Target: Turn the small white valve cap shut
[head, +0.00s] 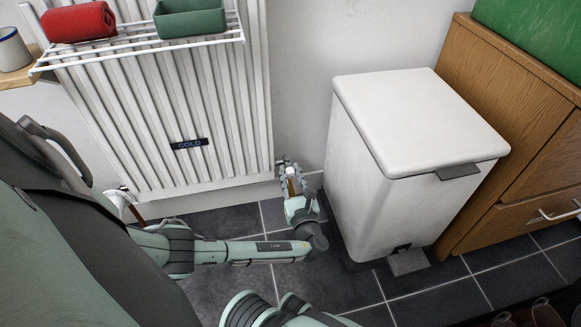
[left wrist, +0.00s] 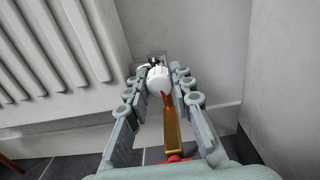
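A small white ridged valve cap (left wrist: 158,78) sits near the radiator's lower right corner. In the left wrist view it lies between the tips of my left gripper (left wrist: 158,72). The gripper's fingers are spread on either side of the cap. I cannot tell whether either finger touches it. A copper-coloured pipe (left wrist: 172,125) with red parts runs below the cap. My right gripper is not in view.
The ribbed white radiator (head: 170,110) carries a "COLD" sign (head: 189,144). Another white valve fitting (head: 120,198) is at its lower left. A wire shelf (head: 140,42) holds a red object and a green tray. A white bin (head: 400,150) stands close right of my gripper, beside a wooden cabinet (head: 520,130).

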